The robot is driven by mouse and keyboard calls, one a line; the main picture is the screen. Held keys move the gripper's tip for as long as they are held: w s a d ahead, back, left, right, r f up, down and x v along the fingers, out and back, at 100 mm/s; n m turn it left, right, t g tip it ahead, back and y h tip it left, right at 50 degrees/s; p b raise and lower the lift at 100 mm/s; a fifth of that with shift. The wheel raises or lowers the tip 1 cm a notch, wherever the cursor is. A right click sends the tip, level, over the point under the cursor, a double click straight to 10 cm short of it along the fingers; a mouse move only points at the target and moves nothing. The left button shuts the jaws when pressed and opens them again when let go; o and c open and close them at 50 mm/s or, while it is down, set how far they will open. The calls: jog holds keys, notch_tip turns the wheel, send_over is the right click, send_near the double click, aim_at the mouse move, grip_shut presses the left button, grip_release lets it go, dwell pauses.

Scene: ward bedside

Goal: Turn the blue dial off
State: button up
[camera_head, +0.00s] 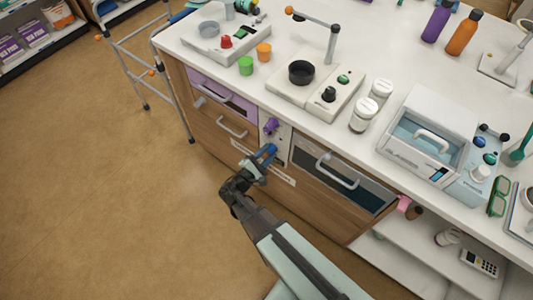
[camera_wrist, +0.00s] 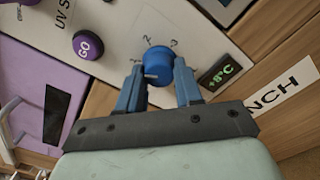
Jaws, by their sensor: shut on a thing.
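The blue dial (camera_wrist: 154,66) sits on a light panel on the cabinet front, with marks "2" and "3" above it and a green-lit "+8°C" display (camera_wrist: 217,76) to its right. My gripper (camera_wrist: 157,85) is shut on the dial, one blue finger on each side. In the head view my gripper (camera_head: 258,160) reaches the cabinet front from below, and the dial (camera_head: 269,148) shows only in part at its tips. The dial's pointer and any off mark are too unclear to read.
A purple "GO" knob (camera_wrist: 87,45) is on the same panel, left of the dial; it also shows in the head view (camera_head: 270,126). A purple drawer (camera_head: 222,95) is to the left, an oven-like door with a handle (camera_head: 338,172) to the right.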

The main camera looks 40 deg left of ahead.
jog(key=shift+n, duration=0.4)
jog(key=n, duration=0.4)
jog(key=shift+n, duration=0.4)
jog(key=n, duration=0.6)
jog(key=shift+d, duration=0.15)
jog(key=o, duration=1)
jog(key=shift+o, duration=0.2)
jog(key=s, duration=1.4)
